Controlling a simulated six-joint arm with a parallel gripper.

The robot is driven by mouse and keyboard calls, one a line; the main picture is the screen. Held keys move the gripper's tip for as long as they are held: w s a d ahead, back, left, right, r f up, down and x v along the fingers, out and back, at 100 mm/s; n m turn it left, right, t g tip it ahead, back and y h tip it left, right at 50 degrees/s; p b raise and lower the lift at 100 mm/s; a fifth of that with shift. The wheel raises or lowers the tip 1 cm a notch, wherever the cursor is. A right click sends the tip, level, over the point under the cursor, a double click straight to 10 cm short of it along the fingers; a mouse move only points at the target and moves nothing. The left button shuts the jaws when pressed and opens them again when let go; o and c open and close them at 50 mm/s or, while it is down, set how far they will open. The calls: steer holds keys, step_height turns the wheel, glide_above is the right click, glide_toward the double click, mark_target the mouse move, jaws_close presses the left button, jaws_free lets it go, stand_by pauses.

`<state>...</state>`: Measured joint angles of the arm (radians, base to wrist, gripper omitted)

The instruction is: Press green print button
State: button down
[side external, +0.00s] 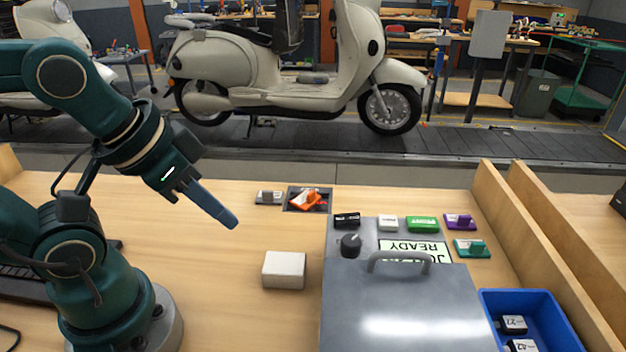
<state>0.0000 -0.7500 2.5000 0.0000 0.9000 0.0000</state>
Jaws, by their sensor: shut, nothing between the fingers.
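The green button (422,224) sits at the back of a grey panel (375,232), in a row with a white button (388,223) and a black one (347,220). A label plate reading READY (414,248) lies just in front, upside down in this view. My gripper (231,220) is shut and empty. Its blue fingers point down to the right, above the bare table left of the panel. It is well apart from the green button and touches nothing that I can see.
A black knob (350,245) and a large grey lid with a handle (400,310) stand at the panel's front. A white block (284,270) lies left of it. An orange item (306,200) sits behind. A blue bin (538,318) and wooden rails (520,240) are at right.

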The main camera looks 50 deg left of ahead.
steer(key=w+d+r+m+t, duration=0.1)
steer(key=w+r+m+t, duration=0.15)
steer(key=w+r, duration=0.4)
steer(key=w+d+r+m+t, duration=0.2)
steer(key=w+r+m, duration=0.2)
steer(key=w, duration=0.6)
steer(key=m+g+h, duration=0.1)
steer(key=m, duration=0.3)
glide_above(416, 223)
step_height(416, 223, down, 6)
steer(key=f, duration=0.1)
steer(key=shift+r, duration=0.3)
steer(key=shift+f, duration=0.1)
steer(key=shift+f, duration=4.3)
steer(key=shift+f, duration=0.15)
